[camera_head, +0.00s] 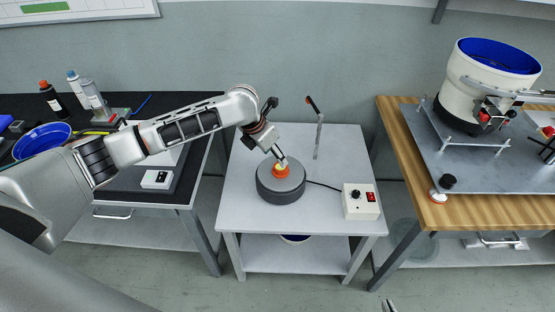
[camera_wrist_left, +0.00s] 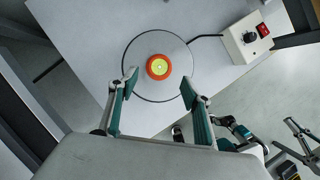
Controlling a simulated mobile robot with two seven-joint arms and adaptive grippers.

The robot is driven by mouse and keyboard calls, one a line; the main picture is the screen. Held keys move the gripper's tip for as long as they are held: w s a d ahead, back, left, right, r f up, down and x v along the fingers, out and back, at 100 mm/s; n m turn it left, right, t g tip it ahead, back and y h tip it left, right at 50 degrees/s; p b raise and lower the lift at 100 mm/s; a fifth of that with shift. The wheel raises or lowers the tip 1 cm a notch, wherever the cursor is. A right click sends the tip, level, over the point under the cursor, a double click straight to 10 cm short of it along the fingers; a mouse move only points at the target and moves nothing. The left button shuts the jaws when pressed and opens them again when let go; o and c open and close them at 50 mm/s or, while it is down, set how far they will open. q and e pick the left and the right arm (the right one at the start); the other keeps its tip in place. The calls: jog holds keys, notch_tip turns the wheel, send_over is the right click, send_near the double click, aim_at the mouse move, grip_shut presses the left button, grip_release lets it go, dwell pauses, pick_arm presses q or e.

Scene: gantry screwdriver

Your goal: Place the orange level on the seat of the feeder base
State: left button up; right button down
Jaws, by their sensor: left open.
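The orange level (camera_head: 281,170) is a small round orange disc with a yellow-green centre. It appears to sit at the middle of the top of the feeder base (camera_head: 281,192), a dark grey round drum. Both also show in the left wrist view, the level (camera_wrist_left: 158,67) near the middle of the base's disc (camera_wrist_left: 158,42). My left gripper (camera_head: 277,157) is just above the level; in its wrist view its fingers (camera_wrist_left: 159,86) are spread apart, clear of the level. A small part of my right gripper (camera_head: 389,305) shows at the bottom edge; its fingers cannot be judged.
The base stands on a light grey table (camera_head: 240,215). A control box (camera_head: 361,202) with a black knob is to its right, joined by a cable. A thin post (camera_head: 318,138) stands behind. A wooden bench (camera_head: 398,118) with a bowl feeder (camera_head: 478,84) is on the right.

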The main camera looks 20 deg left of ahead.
pick_arm(q)
jog(key=d+v, duration=0.1)
jog(key=v, duration=0.3)
jog(key=s+d+f+n+t+h, duration=0.35)
jog(key=s+d+f+n, duration=0.8)
jog(key=n, duration=0.45)
jog(key=s+a+f+n+t+y, duration=0.1)
jog(key=s+a+f+n, duration=0.2)
jog(key=s+a+n, duration=0.2)
jog(key=s+a+f+n+t+y, duration=0.2)
jog(key=s+a+n, duration=0.3)
jog(key=s+n, duration=0.6)
jog(key=f+n, duration=0.1)
jog(key=n, duration=0.4)
jog(key=shift+s+a+f+n+p, duration=0.2)
jog(key=shift+s+f+n+p, duration=0.1)
jog(key=shift+s, duration=0.1)
